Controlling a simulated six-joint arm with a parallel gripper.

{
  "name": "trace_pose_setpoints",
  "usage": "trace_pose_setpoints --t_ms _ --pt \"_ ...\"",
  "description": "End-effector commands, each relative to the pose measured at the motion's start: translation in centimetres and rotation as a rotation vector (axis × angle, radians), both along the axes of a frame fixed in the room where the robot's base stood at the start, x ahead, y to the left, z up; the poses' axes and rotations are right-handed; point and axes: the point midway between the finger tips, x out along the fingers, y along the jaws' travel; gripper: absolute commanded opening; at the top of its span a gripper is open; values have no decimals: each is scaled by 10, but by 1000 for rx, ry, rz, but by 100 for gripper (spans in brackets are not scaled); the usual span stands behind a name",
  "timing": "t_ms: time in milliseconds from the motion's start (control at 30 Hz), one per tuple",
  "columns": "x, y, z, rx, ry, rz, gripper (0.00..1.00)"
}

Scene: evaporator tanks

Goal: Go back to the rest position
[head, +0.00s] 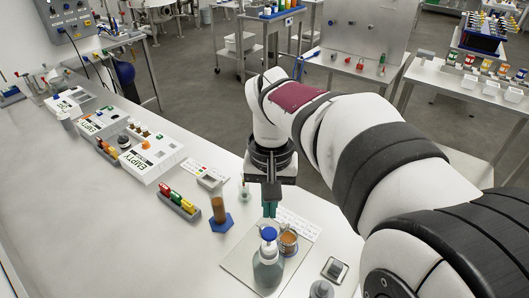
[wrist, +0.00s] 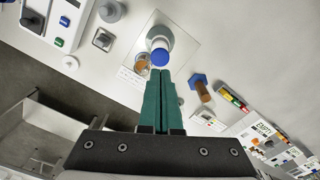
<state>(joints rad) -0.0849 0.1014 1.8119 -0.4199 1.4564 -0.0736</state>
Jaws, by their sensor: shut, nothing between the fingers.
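My gripper (head: 270,209) hangs at the end of my white arm, pointing down over the table beside a bottle. Its green fingers (wrist: 163,106) are together in the wrist view, with nothing visible between them. The bottle with a blue cap (head: 267,262) stands on a pale plate (head: 237,265), next to a small jar with brown content (head: 288,242). In the wrist view the bottle's blue cap (wrist: 157,55) lies just beyond the fingertips. I cannot tell whether the fingers touch anything.
A brown vial on a blue hexagonal base (head: 219,214) stands left of the plate. A rack of coloured vials (head: 180,205) and white boxes marked EMPTY (head: 150,155) lie farther left. A small square dish (head: 335,269) is at the right. The table's left front (head: 80,225) is clear.

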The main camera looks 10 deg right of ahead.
Motion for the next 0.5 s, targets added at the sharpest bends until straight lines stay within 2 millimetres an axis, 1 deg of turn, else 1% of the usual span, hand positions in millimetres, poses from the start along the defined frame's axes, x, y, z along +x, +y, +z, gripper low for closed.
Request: trace_pose_setpoints --t_ms 100,433,467,500 --pt "0 0 7 0 0 -1 0" --pt "0 0 8 0 0 -1 0" --pt "-1 0 8 1 1 -2 0" --pt "-9 -1 9 7 1 -9 0"
